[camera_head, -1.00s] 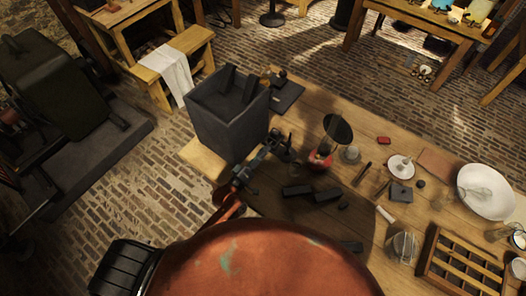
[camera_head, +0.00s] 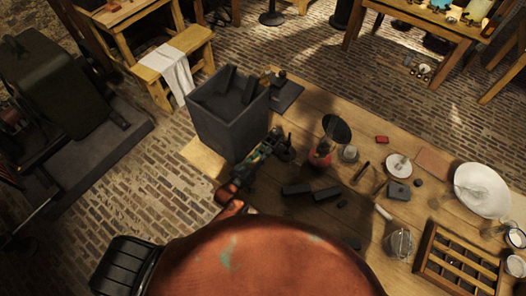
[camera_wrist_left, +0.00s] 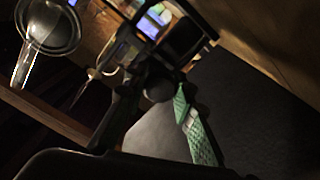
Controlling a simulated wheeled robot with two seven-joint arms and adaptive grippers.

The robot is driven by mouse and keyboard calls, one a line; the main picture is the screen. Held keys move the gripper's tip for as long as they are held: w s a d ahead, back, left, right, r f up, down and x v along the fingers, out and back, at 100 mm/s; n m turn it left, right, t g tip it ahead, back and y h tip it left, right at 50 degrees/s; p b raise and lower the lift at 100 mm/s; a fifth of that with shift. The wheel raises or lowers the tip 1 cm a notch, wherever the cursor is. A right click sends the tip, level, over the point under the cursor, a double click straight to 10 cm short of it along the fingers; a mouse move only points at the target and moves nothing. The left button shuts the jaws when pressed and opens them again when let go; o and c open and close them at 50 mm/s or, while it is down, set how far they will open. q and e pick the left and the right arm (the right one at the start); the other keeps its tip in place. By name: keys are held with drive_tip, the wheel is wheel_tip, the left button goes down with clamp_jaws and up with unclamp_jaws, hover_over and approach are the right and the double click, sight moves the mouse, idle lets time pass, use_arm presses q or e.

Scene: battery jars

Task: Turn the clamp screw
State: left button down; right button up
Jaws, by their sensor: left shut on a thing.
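My left gripper (camera_head: 272,145) reaches over the near left part of the wooden table, just right of the big dark open box. It is shut at a small dark fitting (camera_head: 286,152), which I take to be the clamp. In the left wrist view a dark round knob (camera_wrist_left: 160,90) shows at the dark fingers; I take it to be the clamp screw. The fingers and shadow hide most of it, so its turn angle cannot be read. My right gripper is not in view.
The tall grey box (camera_head: 228,125) stands close left of my left gripper. Dark blocks (camera_head: 312,191), a red-based round black piece (camera_head: 336,130), a white bowl (camera_head: 481,190), a glass jar (camera_head: 399,243) and a compartment tray (camera_head: 428,245) stand on the table.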

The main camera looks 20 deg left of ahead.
use_arm(q)
drive_tip(key=shift+f, duration=0.1)
idle(0.3)
drive_tip(key=c, duration=1.6)
unclamp_jaws()
drive_tip(key=v, duration=1.2)
